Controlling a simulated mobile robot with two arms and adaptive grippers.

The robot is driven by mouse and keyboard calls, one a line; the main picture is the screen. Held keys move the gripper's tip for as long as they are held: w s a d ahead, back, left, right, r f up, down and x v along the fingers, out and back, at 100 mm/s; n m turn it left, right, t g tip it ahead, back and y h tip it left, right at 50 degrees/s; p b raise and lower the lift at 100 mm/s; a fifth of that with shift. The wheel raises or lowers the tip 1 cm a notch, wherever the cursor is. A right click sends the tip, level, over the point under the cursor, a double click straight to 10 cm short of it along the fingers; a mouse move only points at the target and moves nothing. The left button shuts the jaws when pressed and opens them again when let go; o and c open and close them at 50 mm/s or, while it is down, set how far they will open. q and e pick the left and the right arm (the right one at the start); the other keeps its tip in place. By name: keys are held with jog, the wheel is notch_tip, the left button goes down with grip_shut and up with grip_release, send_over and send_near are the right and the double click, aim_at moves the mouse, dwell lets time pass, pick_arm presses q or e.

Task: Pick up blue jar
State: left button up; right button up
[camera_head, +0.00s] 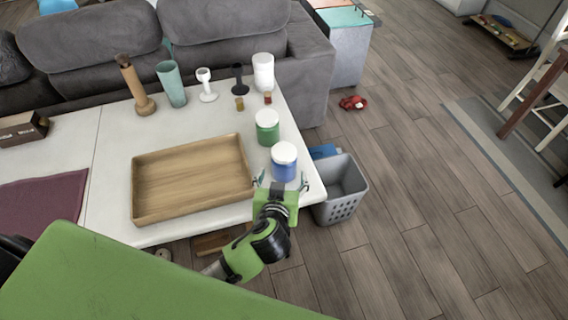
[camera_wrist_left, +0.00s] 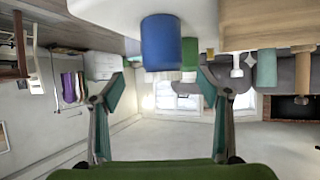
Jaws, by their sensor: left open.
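The blue jar (camera_head: 284,168) with a white lid stands upright on the white table near its right front corner. In the left wrist view, which looks upside down, the blue jar (camera_wrist_left: 162,44) shows at the top centre, ahead of the fingers. My left gripper (camera_head: 282,183) is open at the table's front edge, just in front of the jar. Its two fingers (camera_wrist_left: 163,88) are spread wide with nothing between them; the jar appears beyond the tips. My right gripper is not in view.
A green jar (camera_head: 267,128) stands behind the blue jar. A wooden tray (camera_head: 191,217) lies to its left. Cups, goblets and a pepper mill (camera_head: 138,88) stand at the back of the table (camera_head: 112,160). A grey basket (camera_head: 342,203) is on the floor right of it.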

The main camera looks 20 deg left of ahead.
aim_at(284, 166)
pick_arm(q)
jog(key=x, duration=0.5)
jog(key=shift+w+a+f+p, duration=0.15)
jog(key=shift+w+p, duration=0.25)
jog(key=shift+p+x, duration=0.55)
jog(key=shift+x, duration=1.7)
jog(key=c, duration=1.4)
jog(key=shift+o, duration=0.2)
